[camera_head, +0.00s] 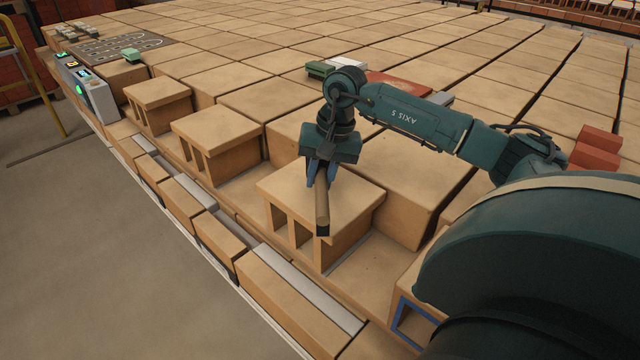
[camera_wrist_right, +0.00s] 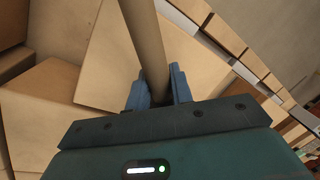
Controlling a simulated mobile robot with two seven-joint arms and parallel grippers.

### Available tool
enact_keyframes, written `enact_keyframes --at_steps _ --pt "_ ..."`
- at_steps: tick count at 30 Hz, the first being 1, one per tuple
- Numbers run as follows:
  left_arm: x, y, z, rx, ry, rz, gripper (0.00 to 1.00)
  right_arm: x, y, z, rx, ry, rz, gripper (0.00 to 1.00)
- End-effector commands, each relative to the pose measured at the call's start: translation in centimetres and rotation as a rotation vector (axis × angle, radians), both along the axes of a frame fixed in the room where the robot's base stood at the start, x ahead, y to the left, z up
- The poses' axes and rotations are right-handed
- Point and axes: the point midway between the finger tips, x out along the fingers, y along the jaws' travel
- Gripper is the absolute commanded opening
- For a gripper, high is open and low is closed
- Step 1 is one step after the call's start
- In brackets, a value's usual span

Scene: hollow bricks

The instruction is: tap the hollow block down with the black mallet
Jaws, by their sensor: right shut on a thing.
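My right gripper (camera_head: 318,172) is shut on the tan handle of the black mallet (camera_head: 322,204). The handle slants down toward the front, with a black end low in the head view. I cannot tell clearly where the mallet head is. The handle also runs up between the blue fingers (camera_wrist_right: 158,88) in the right wrist view. A tan hollow block (camera_head: 355,196) with openings in its front side sits below and behind the handle. The handle overlaps its front edge in the picture; I cannot tell whether they touch. My left gripper is not in view.
Two similar hollow blocks (camera_head: 216,126) (camera_head: 158,92) stand in the row to the left. Red bricks (camera_head: 597,140) lie at the right, and a green item (camera_head: 320,68) lies behind my arm. A grey control box (camera_head: 92,92) stands far left. Open floor (camera_head: 90,250) lies front left.

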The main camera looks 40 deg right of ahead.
Motion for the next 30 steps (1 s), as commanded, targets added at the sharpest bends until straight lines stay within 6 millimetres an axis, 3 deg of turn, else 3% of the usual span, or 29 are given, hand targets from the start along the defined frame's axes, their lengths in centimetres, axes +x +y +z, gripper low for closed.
enact_keyframes --at_steps 10,18,24,30 --pt "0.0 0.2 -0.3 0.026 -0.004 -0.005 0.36 0.0 0.0 0.1 0.0 -0.003 0.0 0.01" --pt "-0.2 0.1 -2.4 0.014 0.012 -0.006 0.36 0.1 0.0 -1.8 0.0 -0.003 0.0 0.01" --pt "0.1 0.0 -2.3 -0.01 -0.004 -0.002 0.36 0.0 0.0 -3.0 0.0 -0.002 0.0 0.01" --pt "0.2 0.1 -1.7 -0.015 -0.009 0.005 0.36 0.0 0.0 -2.8 0.0 -0.001 0.0 0.01"
